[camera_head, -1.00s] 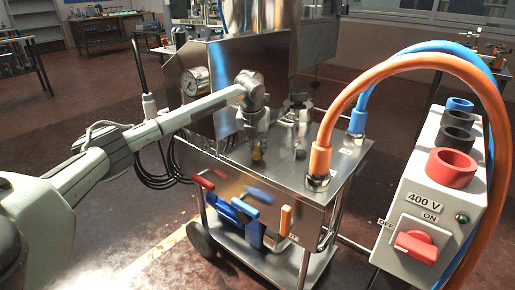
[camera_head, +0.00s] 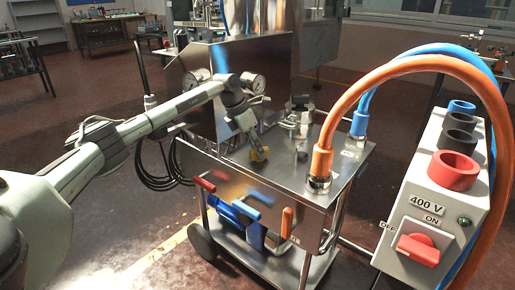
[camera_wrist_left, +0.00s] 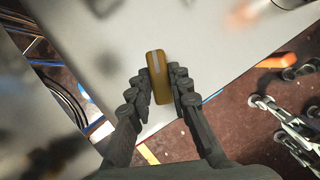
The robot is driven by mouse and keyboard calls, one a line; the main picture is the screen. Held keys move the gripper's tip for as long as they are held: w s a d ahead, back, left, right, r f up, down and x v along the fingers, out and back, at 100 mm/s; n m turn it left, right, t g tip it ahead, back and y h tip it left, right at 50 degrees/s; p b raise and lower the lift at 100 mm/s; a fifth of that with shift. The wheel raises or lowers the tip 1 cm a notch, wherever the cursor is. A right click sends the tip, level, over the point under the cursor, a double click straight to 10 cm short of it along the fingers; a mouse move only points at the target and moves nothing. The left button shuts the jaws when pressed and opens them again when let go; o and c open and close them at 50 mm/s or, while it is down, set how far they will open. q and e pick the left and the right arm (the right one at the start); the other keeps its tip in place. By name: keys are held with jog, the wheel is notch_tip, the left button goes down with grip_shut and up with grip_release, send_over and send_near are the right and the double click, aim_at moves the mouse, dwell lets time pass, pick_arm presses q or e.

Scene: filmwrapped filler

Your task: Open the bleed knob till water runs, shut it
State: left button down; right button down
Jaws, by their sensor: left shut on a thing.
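A yellow knob (camera_head: 259,155) sits over the steel top of the wheeled cart (camera_head: 320,200). In the left wrist view the same knob (camera_wrist_left: 158,68) is an oblong yellow-brown piece with a pale stripe on its end. My left gripper (camera_head: 253,144) reaches down and to the right at a tilt, and its fingers are shut on the knob. In the left wrist view a dark jointed finger lies on each side of it. I see no running water in these frames.
Orange (camera_head: 322,160) and blue (camera_head: 358,122) hose connections stand on the cart's right side. Red (camera_head: 205,185), blue and orange (camera_head: 286,221) handles stick out in front. Two gauges stand behind my wrist. A 400 V switch box (camera_head: 418,215) is at right.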

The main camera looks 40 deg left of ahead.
pick_arm(q)
jog(key=shift+m+h, duration=0.3)
jog(key=shift+m, duration=0.5)
jog(key=shift+m+g, duration=0.3)
pick_arm(e)
jog(key=shift+w+r, duration=0.15)
jog(key=shift+w, duration=0.15)
jog(key=shift+a+r, duration=0.1)
jog(key=shift+s, duration=0.15)
pick_arm(q)
jog(key=c, duration=1.6)
grip_release()
jog(key=shift+o, duration=1)
jog(key=v, duration=1.2)
jog(key=shift+a, duration=0.15)
jog(key=shift+w, duration=0.1)
